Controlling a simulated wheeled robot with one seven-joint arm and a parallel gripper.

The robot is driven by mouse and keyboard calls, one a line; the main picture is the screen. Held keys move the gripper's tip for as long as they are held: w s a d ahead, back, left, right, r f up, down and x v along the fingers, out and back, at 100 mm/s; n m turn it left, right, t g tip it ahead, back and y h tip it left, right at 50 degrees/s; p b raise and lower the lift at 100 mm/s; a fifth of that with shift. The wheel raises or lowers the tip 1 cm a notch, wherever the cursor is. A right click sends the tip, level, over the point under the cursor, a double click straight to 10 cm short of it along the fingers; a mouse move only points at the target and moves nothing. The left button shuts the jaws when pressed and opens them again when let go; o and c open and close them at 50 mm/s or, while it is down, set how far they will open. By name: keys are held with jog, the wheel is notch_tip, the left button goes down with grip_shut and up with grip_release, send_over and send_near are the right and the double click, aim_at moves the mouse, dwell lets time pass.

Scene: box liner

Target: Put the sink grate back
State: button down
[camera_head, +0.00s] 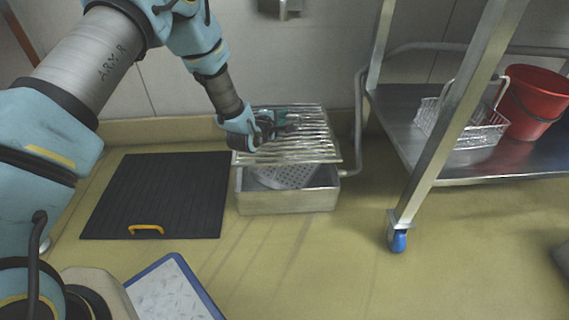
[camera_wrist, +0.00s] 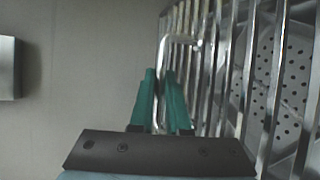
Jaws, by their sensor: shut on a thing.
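The sink grate (camera_head: 312,142), a rack of shiny parallel metal bars, is above the low metal floor sink (camera_head: 290,203) by the wall. It looks slightly tilted, and a gap shows between it and the sink's front rim. My gripper (camera_head: 284,122) is over the grate's left part. In the wrist view, the green fingers of my gripper (camera_wrist: 162,95) are shut on a bent metal handle (camera_wrist: 162,52) beside the grate's bars (camera_wrist: 228,70). A perforated white strainer (camera_head: 285,178) sits inside the sink and shows through the bars in the wrist view (camera_wrist: 290,95).
A black mat or cover (camera_head: 160,195) with a yellow handle (camera_head: 146,229) lies left of the sink. A blue-edged tray (camera_head: 172,292) is in front. At right stands a metal rack (camera_head: 378,100) with a wire basket (camera_head: 470,130) and red bucket (camera_head: 537,100). Floor ahead is clear.

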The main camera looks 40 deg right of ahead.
jog(key=shift+s+d+f, duration=0.1)
jog(key=shift+d+f, duration=0.1)
jog(key=shift+f, duration=0.25)
notch_tip(320, 180, down, 9)
jog(key=b, duration=0.4)
jog(key=shift+b, duration=0.4)
jog(key=shift+f, duration=0.1)
jog(key=shift+f, duration=0.4)
jog(key=shift+f+b, duration=0.1)
jog(key=shift+b, duration=0.2)
jog(key=c, duration=0.9)
grip_release()
jog(key=shift+a, duration=0.1)
